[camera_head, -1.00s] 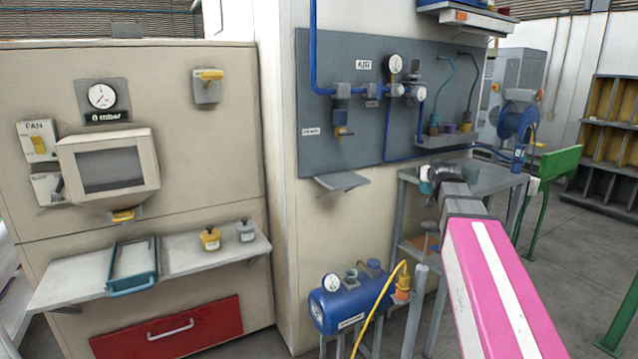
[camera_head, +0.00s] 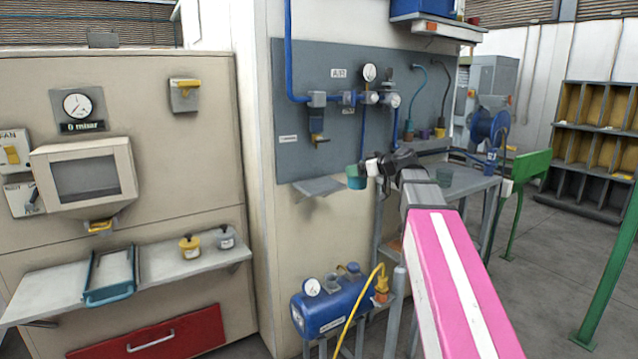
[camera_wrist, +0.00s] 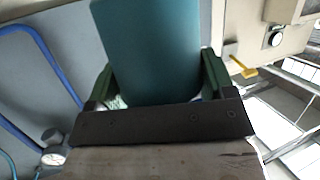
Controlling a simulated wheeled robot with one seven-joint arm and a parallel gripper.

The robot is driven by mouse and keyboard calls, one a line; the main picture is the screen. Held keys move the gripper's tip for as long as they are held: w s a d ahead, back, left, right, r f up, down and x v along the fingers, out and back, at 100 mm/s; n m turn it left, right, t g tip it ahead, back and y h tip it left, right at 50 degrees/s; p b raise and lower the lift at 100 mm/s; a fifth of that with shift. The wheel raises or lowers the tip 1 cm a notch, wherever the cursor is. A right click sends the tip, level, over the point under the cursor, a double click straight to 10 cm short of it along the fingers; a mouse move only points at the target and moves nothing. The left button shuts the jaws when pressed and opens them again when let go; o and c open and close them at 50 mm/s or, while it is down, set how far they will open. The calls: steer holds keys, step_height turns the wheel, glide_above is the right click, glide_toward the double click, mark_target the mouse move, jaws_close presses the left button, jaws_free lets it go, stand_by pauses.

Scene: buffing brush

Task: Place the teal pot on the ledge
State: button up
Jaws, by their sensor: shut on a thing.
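The teal pot (camera_head: 355,178) is in my gripper (camera_head: 370,169), held in the air in front of the cream wall. In the wrist view the teal pot (camera_wrist: 150,45) fills the upper middle, with a green finger of my gripper (camera_wrist: 157,82) on each side of it. My gripper is shut on the pot. A small grey ledge (camera_head: 318,187) sticks out from the wall below the grey panel.
A grey panel (camera_head: 345,120) with gauges and blue pipes is above the ledge. A blue tank (camera_head: 335,305) with a yellow hose stands below. A metal workbench (camera_head: 468,182) is behind my arm. A white shelf (camera_head: 165,265) is at left.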

steer(key=w+a, duration=0.3)
steer(key=a, duration=0.1)
steer(key=w+a, duration=0.4)
steer(key=a, duration=0.1)
steer(key=w+a, duration=0.3)
steer(key=a, duration=0.2)
steer(key=shift+w+a+r, duration=0.1)
steer(key=shift+w+a, duration=0.05)
steer(key=shift+w, duration=0.15)
steer(key=shift+f, duration=0.75)
steer(key=o, duration=0.9)
steer(key=shift+r, duration=0.15)
steer(key=shift+r, duration=0.35)
steer(key=v, duration=1.2)
steer(key=shift+r, duration=0.15)
